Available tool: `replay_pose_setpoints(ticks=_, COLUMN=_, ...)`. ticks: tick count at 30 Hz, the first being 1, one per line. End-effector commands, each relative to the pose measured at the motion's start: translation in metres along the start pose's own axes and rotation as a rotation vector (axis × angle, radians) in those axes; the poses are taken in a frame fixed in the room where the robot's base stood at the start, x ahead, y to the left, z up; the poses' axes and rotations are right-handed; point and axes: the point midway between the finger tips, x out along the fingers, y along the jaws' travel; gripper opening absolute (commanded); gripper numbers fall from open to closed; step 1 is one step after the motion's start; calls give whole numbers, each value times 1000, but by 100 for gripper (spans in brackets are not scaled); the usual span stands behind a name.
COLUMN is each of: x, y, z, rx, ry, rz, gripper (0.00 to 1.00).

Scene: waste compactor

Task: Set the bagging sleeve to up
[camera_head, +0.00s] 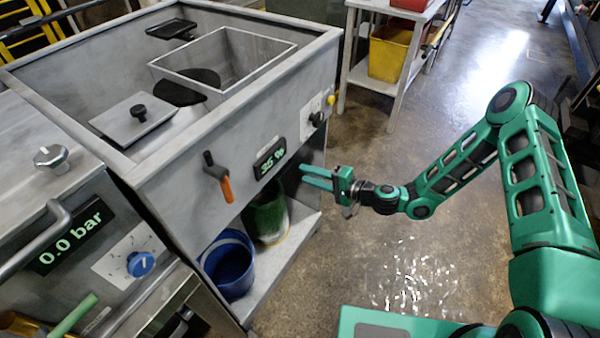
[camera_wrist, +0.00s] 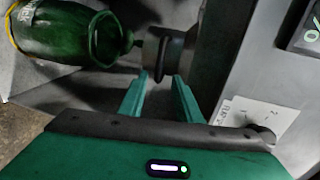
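My gripper (camera_head: 304,176) is at the front of the grey machine, below its display and above the low shelf. In the wrist view my gripper (camera_wrist: 159,82) is open, its two green fingers apart with nothing between them. Just beyond the fingertips is a short grey cylinder with a dark ring (camera_wrist: 163,57), which looks like the bagging sleeve. I cannot tell whether the fingertips touch it. Beside it is a green bag-like container (camera_wrist: 62,32); it also shows on the shelf in the head view (camera_head: 267,217). The sleeve is not clearly visible in the head view.
The machine front carries an orange-handled lever (camera_head: 218,178), a 35 % display (camera_head: 269,158) and a knob panel (camera_head: 315,118). A blue bucket (camera_head: 230,268) stands on the shelf. A white cart with a yellow bin (camera_head: 390,54) stands behind.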

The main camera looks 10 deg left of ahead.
Motion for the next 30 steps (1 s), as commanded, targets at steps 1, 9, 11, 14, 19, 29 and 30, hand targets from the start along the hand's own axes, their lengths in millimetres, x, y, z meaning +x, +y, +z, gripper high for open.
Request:
replay_pose_setpoints(ticks=1, x=-4, y=0, z=0, rx=1, ry=0, rz=0, gripper=31)
replay_pose_setpoints(ticks=9, x=-9, y=0, z=0, rx=0, ry=-1, rz=-1, gripper=31)
replay_pose_setpoints(ticks=11, x=-8, y=0, z=0, rx=0, ry=-1, rz=-1, gripper=31)
replay_pose_setpoints(ticks=14, x=-8, y=0, z=0, rx=6, ry=-1, rz=-1, gripper=14)
replay_pose_setpoints(ticks=19, x=-9, y=13, z=-1, rx=166, ry=-7, rz=-19, gripper=0)
replay_pose_setpoints(ticks=29, x=-17, y=64, z=1, rx=971, ry=-84, rz=-119, gripper=0)
replay_pose_setpoints(ticks=30, x=-18, y=70, z=2, rx=1065, ry=-98, rz=-131, gripper=0)
